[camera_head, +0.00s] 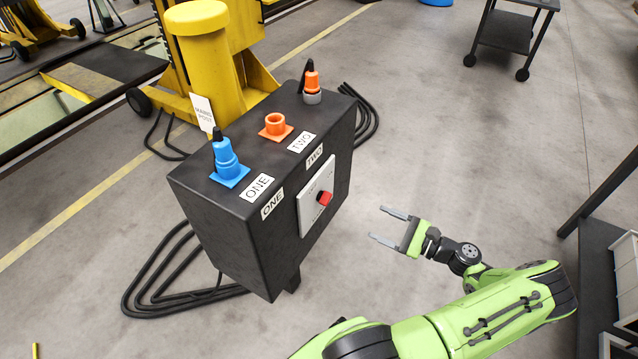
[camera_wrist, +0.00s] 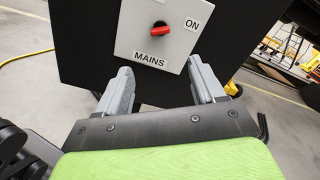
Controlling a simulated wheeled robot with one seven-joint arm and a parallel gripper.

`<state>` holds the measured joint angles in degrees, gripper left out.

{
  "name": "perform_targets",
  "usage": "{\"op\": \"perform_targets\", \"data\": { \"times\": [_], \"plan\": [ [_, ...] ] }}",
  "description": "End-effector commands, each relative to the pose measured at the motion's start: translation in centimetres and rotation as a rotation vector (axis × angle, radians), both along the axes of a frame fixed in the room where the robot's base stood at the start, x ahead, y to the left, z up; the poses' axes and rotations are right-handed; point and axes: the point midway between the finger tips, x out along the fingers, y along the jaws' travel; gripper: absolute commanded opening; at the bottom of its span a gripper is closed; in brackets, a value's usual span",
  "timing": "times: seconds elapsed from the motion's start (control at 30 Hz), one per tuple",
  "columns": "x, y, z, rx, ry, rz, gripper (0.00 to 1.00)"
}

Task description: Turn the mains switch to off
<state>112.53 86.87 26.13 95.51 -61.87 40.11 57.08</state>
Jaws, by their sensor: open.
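The mains switch is a red knob (camera_head: 324,198) on a pale grey plate (camera_head: 309,212) on the front of a black control box (camera_head: 250,225). In the wrist view the red knob (camera_wrist: 160,31) sits on the plate (camera_wrist: 135,45), with "MAINS" below it and "ON" at its upper right. The knob's handle lies nearly level there, tilted slightly up to the right. My gripper (camera_head: 382,225) is open and empty, to the right of the box and apart from it. In the wrist view its fingers (camera_wrist: 160,85) spread below the knob, touching nothing.
On the box top are a blue plug (camera_head: 226,160), an empty orange socket (camera_head: 275,124) and an orange plug (camera_head: 312,82). Black cables (camera_head: 165,285) lie on the floor. A yellow lifting jack (camera_head: 205,65) stands behind. A dark trolley (camera_head: 505,32) stands at upper right. Floor between is clear.

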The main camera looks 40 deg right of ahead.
Motion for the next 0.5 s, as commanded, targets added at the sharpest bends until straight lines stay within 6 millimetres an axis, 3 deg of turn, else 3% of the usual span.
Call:
{"op": "perform_targets", "data": {
  "times": [0.17, 0.5],
  "plan": [
    [1.2, 0.4, 0.0, 0.009, -0.010, -0.007, 0.68],
    [9.2, 3.3, -0.2, 0.008, -0.007, -0.002, 0.68]
  ]
}}
